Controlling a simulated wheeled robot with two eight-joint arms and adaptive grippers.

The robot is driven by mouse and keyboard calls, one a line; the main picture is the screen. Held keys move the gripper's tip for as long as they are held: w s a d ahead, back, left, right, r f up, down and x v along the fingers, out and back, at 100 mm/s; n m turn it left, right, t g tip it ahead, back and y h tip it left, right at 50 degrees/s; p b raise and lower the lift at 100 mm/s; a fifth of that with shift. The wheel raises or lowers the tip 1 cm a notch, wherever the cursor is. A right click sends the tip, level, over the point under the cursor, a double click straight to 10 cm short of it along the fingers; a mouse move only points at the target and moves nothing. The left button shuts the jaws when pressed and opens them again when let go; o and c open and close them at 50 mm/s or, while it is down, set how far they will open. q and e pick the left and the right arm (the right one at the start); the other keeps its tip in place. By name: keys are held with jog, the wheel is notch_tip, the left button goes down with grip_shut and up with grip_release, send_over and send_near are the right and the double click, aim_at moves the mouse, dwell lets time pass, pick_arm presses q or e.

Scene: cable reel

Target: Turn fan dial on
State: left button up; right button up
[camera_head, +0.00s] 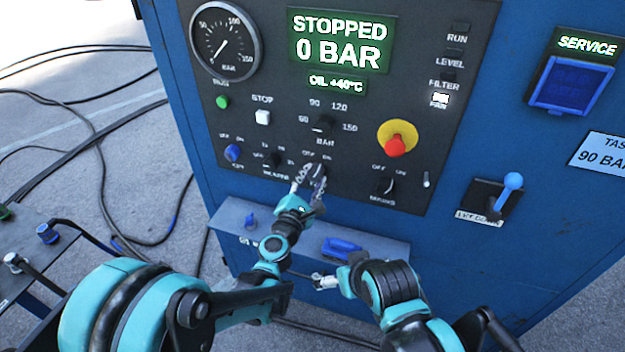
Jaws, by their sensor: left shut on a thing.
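The fan dial (319,170) is a small dark knob low on the black control panel, with OFF and ON printed above it. Its name label is hidden behind my gripper. My left gripper (311,178) is shut on the fan dial from below, its fingers on both sides of the knob.
A heater dial (272,159) is left of the fan dial, and a mains dial (388,186) is right. A red emergency button (396,146) sits above the mains dial. The screen (340,42) reads STOPPED, 0 BAR. Cables lie on the floor.

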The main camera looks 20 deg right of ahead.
pick_arm(q)
jog(key=shift+m, duration=0.4)
jog(key=o, duration=1.2)
jog(key=shift+c, duration=0.2)
jog(key=v, duration=1.2)
